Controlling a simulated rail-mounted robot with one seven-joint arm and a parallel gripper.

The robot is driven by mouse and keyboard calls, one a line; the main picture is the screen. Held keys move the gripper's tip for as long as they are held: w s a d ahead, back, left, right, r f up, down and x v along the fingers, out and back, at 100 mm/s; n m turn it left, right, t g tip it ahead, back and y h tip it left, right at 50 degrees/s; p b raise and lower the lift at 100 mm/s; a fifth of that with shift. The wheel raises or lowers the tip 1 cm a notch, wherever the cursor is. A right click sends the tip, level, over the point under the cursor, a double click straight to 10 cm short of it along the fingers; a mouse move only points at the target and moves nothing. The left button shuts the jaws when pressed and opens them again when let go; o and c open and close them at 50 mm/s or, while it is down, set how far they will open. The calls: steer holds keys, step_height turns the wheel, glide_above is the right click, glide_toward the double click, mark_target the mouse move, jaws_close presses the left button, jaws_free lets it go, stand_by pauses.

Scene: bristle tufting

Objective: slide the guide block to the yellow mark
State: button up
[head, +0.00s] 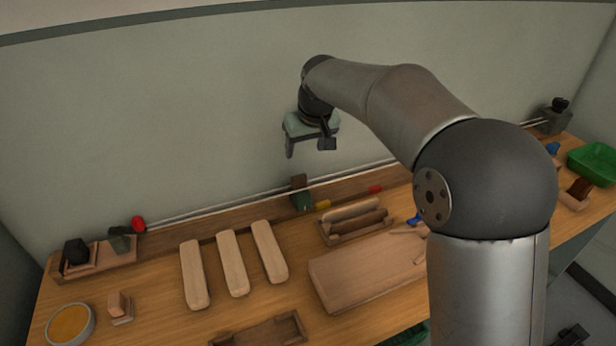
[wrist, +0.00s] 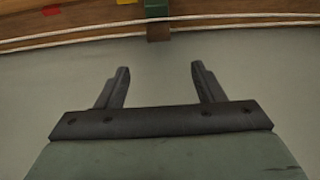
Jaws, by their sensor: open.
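The guide block (head: 302,196), brown on top and green below, sits on the pale rods along the back of the bench. In the wrist view the guide block (wrist: 158,22) is at the top middle, beyond the fingertips. The yellow mark (head: 322,205) is just right of the block in the head view. In the wrist view the yellow mark (wrist: 127,2) is cut by the top edge, left of the block. My gripper (head: 308,148) is open and empty, above the block and apart from it. Its two fingers (wrist: 160,68) are spread in the wrist view.
A red mark (head: 376,189) lies farther right along the rods, and a red knob (head: 138,223) is near their left end. A tray of wooden pieces (head: 355,232), pale brush bodies (head: 232,262) and a wooden board (head: 350,275) lie in front. A green bin (head: 594,163) stands far right.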

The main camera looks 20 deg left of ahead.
mark_target(299, 176)
steer(key=x, duration=1.5)
steer(key=shift+d+p, duration=0.1)
steer(key=shift+p, duration=0.25)
